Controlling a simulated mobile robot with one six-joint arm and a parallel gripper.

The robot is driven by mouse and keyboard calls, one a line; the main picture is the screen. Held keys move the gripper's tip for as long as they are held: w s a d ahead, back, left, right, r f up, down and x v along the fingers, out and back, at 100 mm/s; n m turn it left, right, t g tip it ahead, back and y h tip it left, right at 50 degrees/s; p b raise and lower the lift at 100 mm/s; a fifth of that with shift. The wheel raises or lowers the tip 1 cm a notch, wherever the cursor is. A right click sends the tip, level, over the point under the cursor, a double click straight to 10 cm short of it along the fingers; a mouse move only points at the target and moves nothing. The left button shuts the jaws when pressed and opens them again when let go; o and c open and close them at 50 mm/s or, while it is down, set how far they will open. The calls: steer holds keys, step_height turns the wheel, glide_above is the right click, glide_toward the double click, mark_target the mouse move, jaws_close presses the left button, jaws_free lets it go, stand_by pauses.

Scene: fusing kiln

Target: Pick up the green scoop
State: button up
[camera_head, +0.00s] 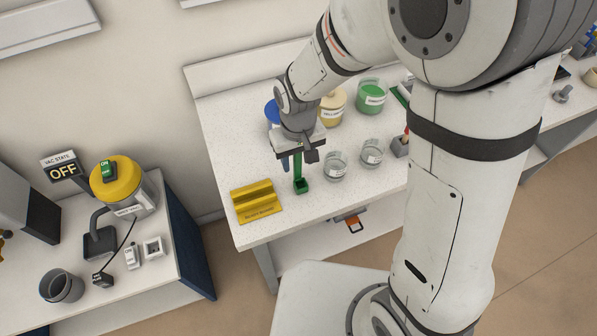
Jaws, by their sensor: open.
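The green scoop (299,178) stands out below my gripper on the white speckled table, its long handle running up toward the jaws and its small square cup nearest the table's front edge. My gripper (298,153) points down over the upper end of the handle. The jaws are open. The gripper body hides the top of the handle, and I cannot tell whether the handle lies between the fingers or touches them.
A yellow grooved block (257,202) lies left of the scoop. Clear glass jars (336,166) stand close on the right. Behind are a blue-lidded jar (272,112), a cream jar (333,106) and a green jar (371,97). A vacuum with a yellow top (118,181) stands on the left bench.

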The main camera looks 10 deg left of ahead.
jaws_close()
stand_by(0.3)
steer(key=shift+r, duration=0.15)
